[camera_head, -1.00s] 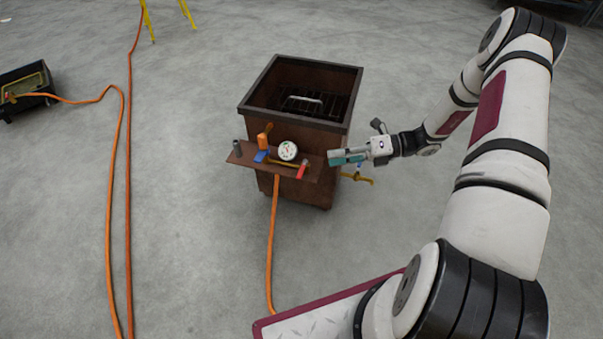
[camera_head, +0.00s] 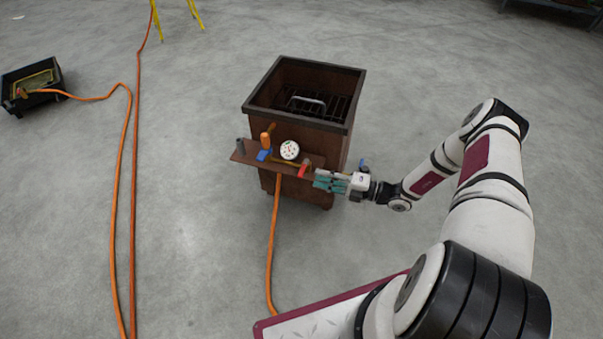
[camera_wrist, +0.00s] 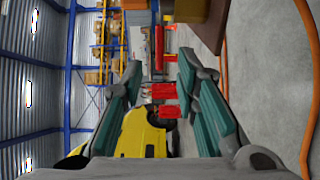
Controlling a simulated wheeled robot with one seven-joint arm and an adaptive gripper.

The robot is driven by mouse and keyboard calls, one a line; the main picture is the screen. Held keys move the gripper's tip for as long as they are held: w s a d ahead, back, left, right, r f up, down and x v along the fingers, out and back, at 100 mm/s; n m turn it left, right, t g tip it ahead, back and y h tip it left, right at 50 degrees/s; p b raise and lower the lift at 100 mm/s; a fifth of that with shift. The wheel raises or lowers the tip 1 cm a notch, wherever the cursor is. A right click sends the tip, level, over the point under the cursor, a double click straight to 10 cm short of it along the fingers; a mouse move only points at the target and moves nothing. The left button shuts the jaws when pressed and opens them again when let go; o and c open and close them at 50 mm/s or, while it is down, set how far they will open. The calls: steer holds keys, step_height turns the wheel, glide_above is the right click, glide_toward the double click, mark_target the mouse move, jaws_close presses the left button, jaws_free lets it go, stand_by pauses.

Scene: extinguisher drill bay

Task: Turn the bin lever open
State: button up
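The brown metal bin (camera_head: 300,146) stands on the floor in the middle of the head view. A shelf (camera_head: 246,158) on its front carries a round white gauge (camera_head: 290,150), a blue lever (camera_head: 264,155) and a red lever (camera_head: 303,171) at the right end. I cannot tell which one is the bin lever. My gripper (camera_head: 316,180) is beside the shelf's right end, close to the red lever; contact cannot be told. In the wrist view my gripper (camera_wrist: 161,66) has its teal fingers apart, with red parts (camera_wrist: 161,90) showing between them at unclear depth.
An orange hose (camera_head: 270,250) runs from below the shelf across the floor. More hose lies at the left, leading to a black crate (camera_head: 32,85). Yellow legs (camera_head: 196,14) stand at the back. In the wrist view a yellow vehicle (camera_wrist: 138,137) is beyond the fingers. Open floor surrounds the bin.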

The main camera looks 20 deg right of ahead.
mark_target(301, 172)
steer(key=b+x, duration=0.1)
steer(key=x, duration=0.6)
steer(key=shift+w+a, duration=0.1)
steer(key=shift+c, duration=0.3)
jaws_close()
